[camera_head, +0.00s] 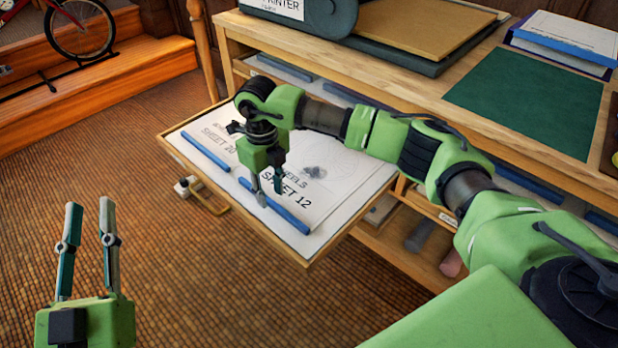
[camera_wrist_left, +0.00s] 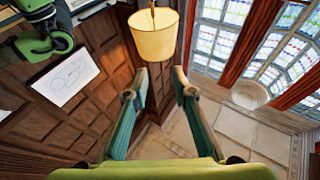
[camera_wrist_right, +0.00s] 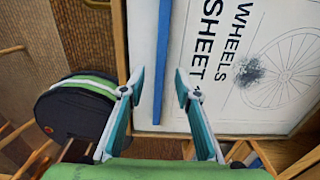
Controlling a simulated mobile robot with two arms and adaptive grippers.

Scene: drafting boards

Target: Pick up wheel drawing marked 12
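The wheel drawing marked SHEET 12 (camera_head: 342,178) lies flat in the right part of a pulled-out drawer, with a blue bar (camera_head: 275,207) along its front edge. In the right wrist view, the drawing (camera_wrist_right: 208,105) shows the words WHEELS and SHEET, a spoked wheel and a dark smudge; its number is out of frame. My right gripper (camera_head: 269,186) is open and empty over the drawing's front edge, hiding part of it; contact cannot be told. In the right wrist view, the blue bar (camera_wrist_right: 161,60) shows between the fingertips. My left gripper (camera_head: 90,208) is open and empty, away from the drawer.
Another sheet, marked SHEET 20 (camera_head: 212,134), lies left of the drawing with its own blue bar (camera_head: 205,151). The wooden cabinet (camera_head: 405,92) carries a printer (camera_head: 315,12), a green mat (camera_head: 528,100) and a blue-edged paper stack (camera_head: 565,38). Open floor lies in front of the drawer.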

